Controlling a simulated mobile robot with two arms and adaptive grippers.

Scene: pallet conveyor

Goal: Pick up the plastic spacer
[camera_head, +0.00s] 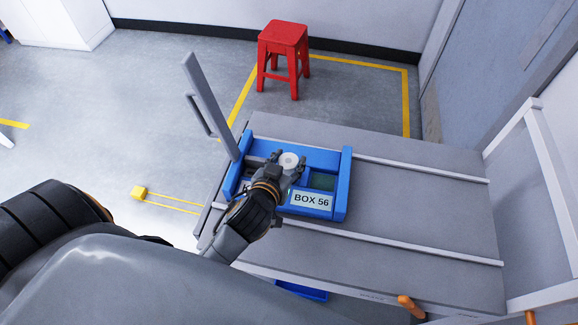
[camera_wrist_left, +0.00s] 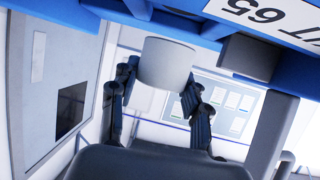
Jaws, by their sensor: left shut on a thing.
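The plastic spacer (camera_head: 289,161) is a white round piece with a small dark centre hole, seen over the blue box in the head view. My left gripper (camera_head: 284,165) is shut on it, with a finger at each side. In the left wrist view the spacer (camera_wrist_left: 166,63) looks like a plain white cylinder between the two fingertips of the gripper (camera_wrist_left: 160,85). Whether it touches the box is hard to tell. The blue box (camera_head: 345,185), labelled BOX 56, sits on the grey conveyor. My left wrist hides part of it. My right gripper is not seen.
The grey conveyor (camera_head: 420,205) has free room to the right of the box. A grey upright post (camera_head: 208,108) stands at the box's left. A red stool (camera_head: 284,45) stands on the floor behind. Another blue bin (camera_head: 303,291) shows below the conveyor's front edge.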

